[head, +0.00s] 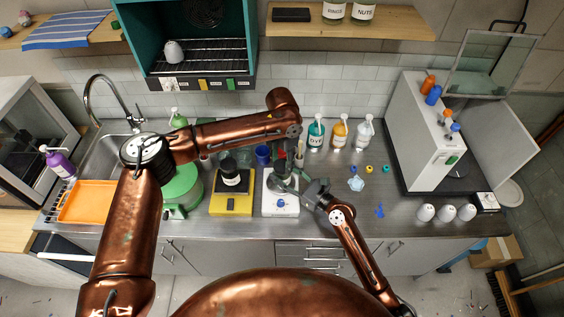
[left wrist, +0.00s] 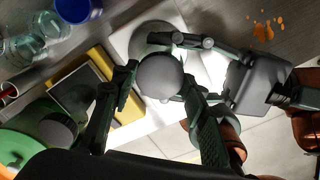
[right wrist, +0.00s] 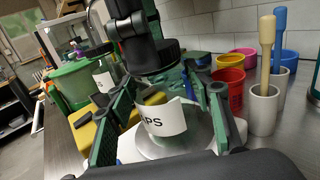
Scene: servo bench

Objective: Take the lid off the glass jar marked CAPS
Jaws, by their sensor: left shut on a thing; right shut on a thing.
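My right gripper (right wrist: 168,108) is shut on the jar, a finger on each side. The round grey lid (left wrist: 158,76) shows from above in the left wrist view, between the fingers of my left gripper (left wrist: 160,92), which is shut on it. The grippers largely hide the jar in the head view.
A yellow scale (head: 231,206) with a dark-lidded jar (head: 232,174) stands close at the left, a green pot (head: 183,188) beyond it. Coloured cups and mortars with pestles (right wrist: 263,105) are close by. Bottles (head: 340,132) stand at the back. The front right bench has clear patches.

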